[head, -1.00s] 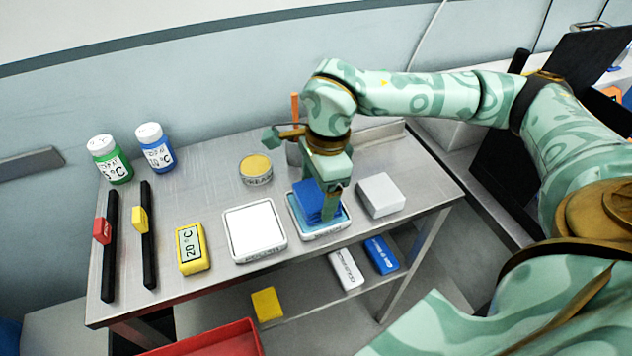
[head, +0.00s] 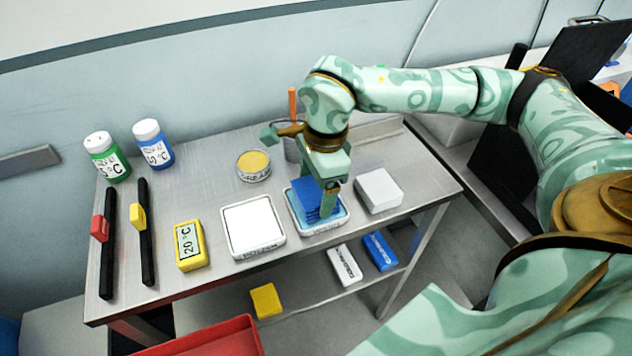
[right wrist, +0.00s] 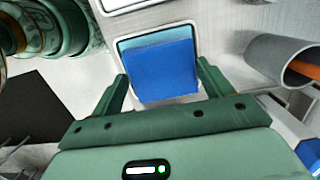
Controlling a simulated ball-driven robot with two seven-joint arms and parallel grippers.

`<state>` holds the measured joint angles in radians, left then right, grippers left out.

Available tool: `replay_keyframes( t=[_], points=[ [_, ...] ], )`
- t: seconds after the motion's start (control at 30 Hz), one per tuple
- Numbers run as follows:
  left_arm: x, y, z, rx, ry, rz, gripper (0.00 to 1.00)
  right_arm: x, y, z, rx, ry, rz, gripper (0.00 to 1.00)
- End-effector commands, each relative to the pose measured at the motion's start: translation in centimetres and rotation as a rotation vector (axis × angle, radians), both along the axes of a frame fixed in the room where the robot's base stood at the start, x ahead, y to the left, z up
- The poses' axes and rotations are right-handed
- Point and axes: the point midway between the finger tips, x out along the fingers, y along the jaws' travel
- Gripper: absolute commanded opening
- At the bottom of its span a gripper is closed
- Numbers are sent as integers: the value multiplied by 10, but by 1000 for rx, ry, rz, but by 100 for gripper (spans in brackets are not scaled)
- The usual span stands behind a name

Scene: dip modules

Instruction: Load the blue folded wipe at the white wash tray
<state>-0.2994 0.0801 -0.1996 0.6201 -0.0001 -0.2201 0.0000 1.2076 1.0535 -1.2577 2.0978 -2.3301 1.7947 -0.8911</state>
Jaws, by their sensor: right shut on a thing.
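The blue folded wipe (head: 307,198) is held in my right gripper (head: 322,200), at the white-rimmed tray with a light-blue inside (head: 335,222). In the right wrist view the wipe (right wrist: 163,72) fills the space between the two fingers of the gripper (right wrist: 163,85), and the tray's light-blue inside (right wrist: 155,38) shows past its far edge. The wipe is over or in this tray; I cannot tell whether it touches the bottom. The tray's front label is too small to read surely. My left gripper is not in view.
A tray with a plain white inside (head: 252,226) stands just left, and a white block (head: 379,190) just right. A round tin (head: 253,165) and a grey cup with an orange stick (head: 292,148) stand behind. A yellow timer (head: 189,245) lies further left.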

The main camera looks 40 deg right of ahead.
Motion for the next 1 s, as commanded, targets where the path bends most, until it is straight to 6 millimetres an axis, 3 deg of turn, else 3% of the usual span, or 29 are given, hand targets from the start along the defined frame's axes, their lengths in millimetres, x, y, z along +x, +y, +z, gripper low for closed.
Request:
replay_keyframes(
  t=[1.0],
  points=[
    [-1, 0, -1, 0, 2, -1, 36, 0, 0, -6, 0, 0, 0, 61]
  ],
)
